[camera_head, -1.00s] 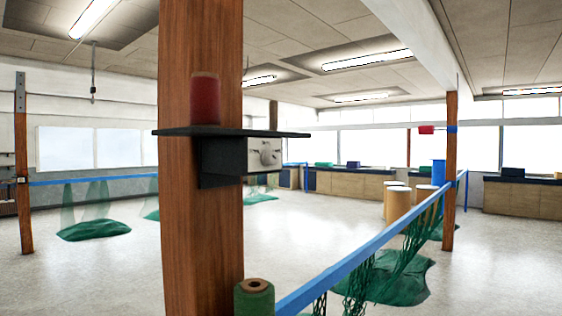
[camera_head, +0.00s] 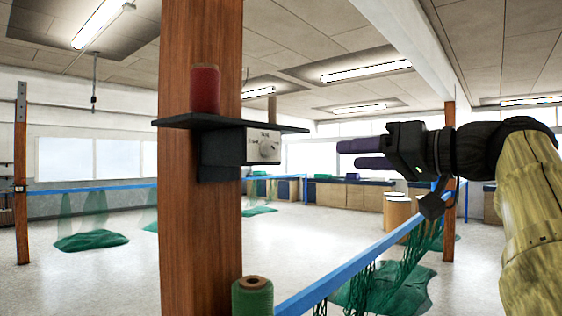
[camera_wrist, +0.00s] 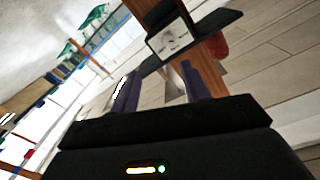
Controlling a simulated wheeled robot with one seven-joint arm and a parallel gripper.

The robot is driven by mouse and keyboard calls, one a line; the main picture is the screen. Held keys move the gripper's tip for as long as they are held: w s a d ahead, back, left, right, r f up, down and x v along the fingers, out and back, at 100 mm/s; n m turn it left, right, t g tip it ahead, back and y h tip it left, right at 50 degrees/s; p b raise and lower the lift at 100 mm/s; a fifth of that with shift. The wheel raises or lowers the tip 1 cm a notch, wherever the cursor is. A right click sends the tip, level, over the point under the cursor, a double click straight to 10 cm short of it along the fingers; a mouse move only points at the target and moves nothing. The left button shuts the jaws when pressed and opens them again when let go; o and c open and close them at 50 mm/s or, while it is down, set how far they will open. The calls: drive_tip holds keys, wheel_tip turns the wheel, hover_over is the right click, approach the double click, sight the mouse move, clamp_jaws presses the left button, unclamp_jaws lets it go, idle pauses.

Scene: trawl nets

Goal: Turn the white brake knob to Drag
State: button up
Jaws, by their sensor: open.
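The brake knob (camera_head: 266,147) sits on a pale faceplate (camera_head: 253,148) on the side of a dark box fixed to the wooden post (camera_head: 200,245). The lettering is too small to read. In the wrist view the pale faceplate (camera_wrist: 170,40) shows tilted, beyond the fingers. My gripper (camera_head: 345,154) is in the head view, right of the faceplate, with its fingers pointing left toward it. Its fingers (camera_wrist: 168,80) are apart with nothing between them. A clear gap separates the fingertips from the knob.
A black shelf (camera_head: 185,123) above the box holds a red spool (camera_head: 205,90). A green spool (camera_head: 253,297) stands low by the post. A blue rail (camera_head: 345,270) with green netting runs to the back right.

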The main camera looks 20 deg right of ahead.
sight(275, 150)
drive_tip(key=shift+s+a+r+n+y, duration=0.2)
drive_tip(key=shift+s+r+n+y, duration=0.25)
drive_tip(key=shift+r, duration=0.25)
drive_tip(key=shift+h, duration=0.25)
drive_tip(key=p+x, duration=0.6)
drive_tip(key=x, duration=1)
drive_tip(key=shift+w+a+r+p, duration=0.1)
drive_tip(key=shift+w+a+p, duration=0.1)
drive_tip(key=shift+p, duration=0.15)
drive_tip(key=shift+w+a, duration=0.3)
drive_tip(key=shift+w, duration=0.1)
drive_tip(key=c, duration=1)
